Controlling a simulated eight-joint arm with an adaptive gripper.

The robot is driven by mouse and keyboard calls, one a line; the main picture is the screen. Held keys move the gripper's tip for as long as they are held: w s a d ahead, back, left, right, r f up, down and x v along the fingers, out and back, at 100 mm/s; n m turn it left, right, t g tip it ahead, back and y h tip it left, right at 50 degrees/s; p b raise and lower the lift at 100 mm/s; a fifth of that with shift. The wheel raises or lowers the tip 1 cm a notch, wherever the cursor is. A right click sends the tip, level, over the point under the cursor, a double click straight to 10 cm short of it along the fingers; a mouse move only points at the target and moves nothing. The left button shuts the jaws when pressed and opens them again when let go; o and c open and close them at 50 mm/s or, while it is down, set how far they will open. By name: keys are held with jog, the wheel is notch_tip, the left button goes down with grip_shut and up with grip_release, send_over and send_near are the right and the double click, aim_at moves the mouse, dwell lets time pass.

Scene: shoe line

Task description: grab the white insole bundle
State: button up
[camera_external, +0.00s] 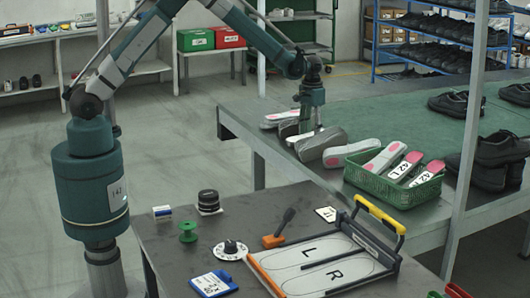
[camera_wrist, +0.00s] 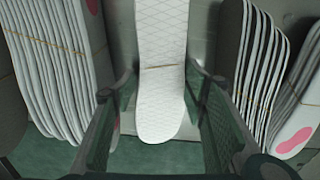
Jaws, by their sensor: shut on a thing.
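The white insole bundle (camera_wrist: 161,50) shows in the middle of the wrist view, sole side up, with a quilted top and a thin tan band across it. Its rounded end points toward the bottom of the picture. My gripper (camera_wrist: 158,88) has one finger on each long side of it and is shut on it. In the external view my gripper (camera_external: 311,122) points down among the insole bundles at the green table's near corner. The white bundle cannot be told apart clearly there.
Grey-sided bundles stand close on the left (camera_wrist: 60,65) and right (camera_wrist: 250,75) in the wrist view. A green basket (camera_external: 392,190) of insoles sits right of my gripper. Black shoes (camera_external: 500,150) stand farther right. A workbench (camera_external: 190,262) with tools lies in front.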

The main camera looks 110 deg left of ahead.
notch_tip(320, 180, up, 10)
jog(key=p, duration=0.1)
jog(key=shift+p, duration=0.35)
